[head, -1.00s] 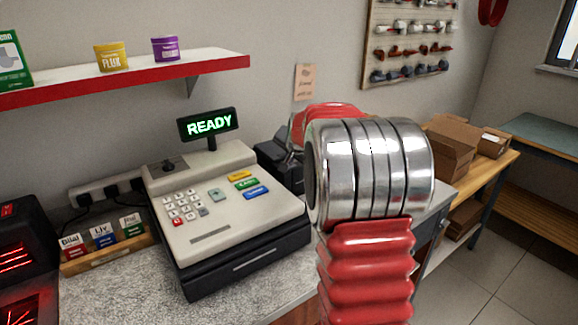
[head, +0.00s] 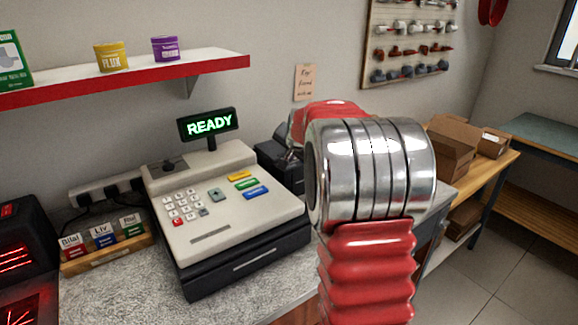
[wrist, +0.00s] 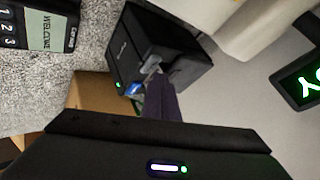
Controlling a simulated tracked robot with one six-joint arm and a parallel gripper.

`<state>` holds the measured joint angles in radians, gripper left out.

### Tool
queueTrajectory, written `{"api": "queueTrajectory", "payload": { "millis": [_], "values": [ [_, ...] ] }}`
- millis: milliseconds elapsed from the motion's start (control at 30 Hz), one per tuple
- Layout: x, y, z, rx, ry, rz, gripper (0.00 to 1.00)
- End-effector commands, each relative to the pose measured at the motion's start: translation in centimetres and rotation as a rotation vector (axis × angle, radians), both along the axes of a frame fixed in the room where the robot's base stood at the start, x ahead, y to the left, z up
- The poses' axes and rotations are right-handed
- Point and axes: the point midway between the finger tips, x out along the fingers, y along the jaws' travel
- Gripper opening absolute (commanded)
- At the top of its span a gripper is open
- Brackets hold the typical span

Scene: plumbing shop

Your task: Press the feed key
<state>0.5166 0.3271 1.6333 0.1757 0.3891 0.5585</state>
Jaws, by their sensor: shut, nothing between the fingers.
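A black receipt printer (wrist: 160,50) with a green light shows in the wrist view. In the head view the printer (head: 280,168) stands right of the cash register, partly behind my arm. A small blue patch (wrist: 134,90) is on the printer's front near the green light; it may be the feed key, but I cannot tell for sure. My gripper (wrist: 157,82) is shut and empty, its dark fingers pointing at the printer front close to the blue patch. I cannot tell whether they touch. In the head view my arm hides the gripper.
The cash register (head: 225,215) reads READY on its display (head: 208,124). A card terminal (wrist: 45,28) lies at the wrist view's upper left. A brown cardboard surface (wrist: 100,98) is below the printer there. Name-tagged cards (head: 103,236) stand left of the register.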

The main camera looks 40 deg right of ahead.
Motion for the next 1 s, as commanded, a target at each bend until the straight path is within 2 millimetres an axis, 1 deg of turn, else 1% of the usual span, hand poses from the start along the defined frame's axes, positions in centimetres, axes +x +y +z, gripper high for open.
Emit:
{"api": "queueTrajectory", "payload": {
  "millis": [267,1000],
  "values": [
    [0.0,0.0,0.2,-0.001,-0.001,0.0,0.0],
    [0.0,0.0,5.4,-0.001,-0.003,0.0,0.0]
  ]
}}
